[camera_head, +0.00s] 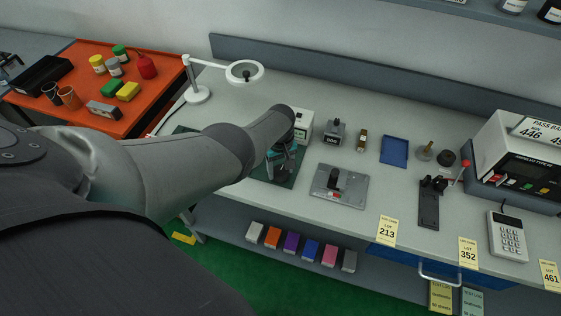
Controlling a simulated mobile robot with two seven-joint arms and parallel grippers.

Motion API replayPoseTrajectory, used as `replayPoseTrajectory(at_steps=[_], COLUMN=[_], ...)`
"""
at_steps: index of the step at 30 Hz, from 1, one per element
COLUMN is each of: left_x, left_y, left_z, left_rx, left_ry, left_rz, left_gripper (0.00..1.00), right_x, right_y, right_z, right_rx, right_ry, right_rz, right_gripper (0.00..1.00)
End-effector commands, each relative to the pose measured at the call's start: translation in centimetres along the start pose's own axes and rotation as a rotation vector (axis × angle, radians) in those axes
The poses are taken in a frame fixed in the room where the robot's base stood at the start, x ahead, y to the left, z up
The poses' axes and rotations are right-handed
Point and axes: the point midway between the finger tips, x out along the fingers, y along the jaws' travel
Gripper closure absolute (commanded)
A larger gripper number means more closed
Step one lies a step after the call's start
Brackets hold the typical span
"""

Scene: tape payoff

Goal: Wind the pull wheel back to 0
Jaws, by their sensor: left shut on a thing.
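My left arm reaches in from the left over the bench. My left gripper (282,160) points down at the dark green mat (291,180), in front of a white box-shaped unit (304,125). It is shut on a small part there, apparently the pull wheel, which the gripper and wrist hide. The wheel's reading cannot be made out. My right gripper is out of view.
A grey plate with a black lever (340,186) stands close to the right of the gripper. A grey counter block (334,133) and a blue tray (394,152) are behind. A magnifier lamp (244,72) stands at the back left.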

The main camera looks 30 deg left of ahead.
Motion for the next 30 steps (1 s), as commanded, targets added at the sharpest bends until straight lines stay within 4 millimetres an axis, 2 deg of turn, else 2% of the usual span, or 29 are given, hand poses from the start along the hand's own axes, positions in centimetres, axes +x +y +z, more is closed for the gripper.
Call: replayPoseTrajectory(at_steps=[13,14,21,30], left_x=[-0.03,-0.03,-0.02,-0.13], left_y=[0.04,0.04,0.03,0.01], left_z=[-0.02,-0.02,-0.01,-0.01], left_rx=[-0.009,-0.009,-0.009,-0.009], left_ry=[0.001,0.001,0.000,0.000], left_rz=[0.001,0.001,0.001,0.000], left_gripper=[0.92,0.36,0.09,0.07], right_x=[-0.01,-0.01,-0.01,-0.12], right_y=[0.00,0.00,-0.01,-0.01], right_z=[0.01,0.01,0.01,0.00], right_rx=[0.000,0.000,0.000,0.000], right_ry=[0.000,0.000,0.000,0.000], right_rz=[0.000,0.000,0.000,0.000], right_gripper=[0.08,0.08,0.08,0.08])
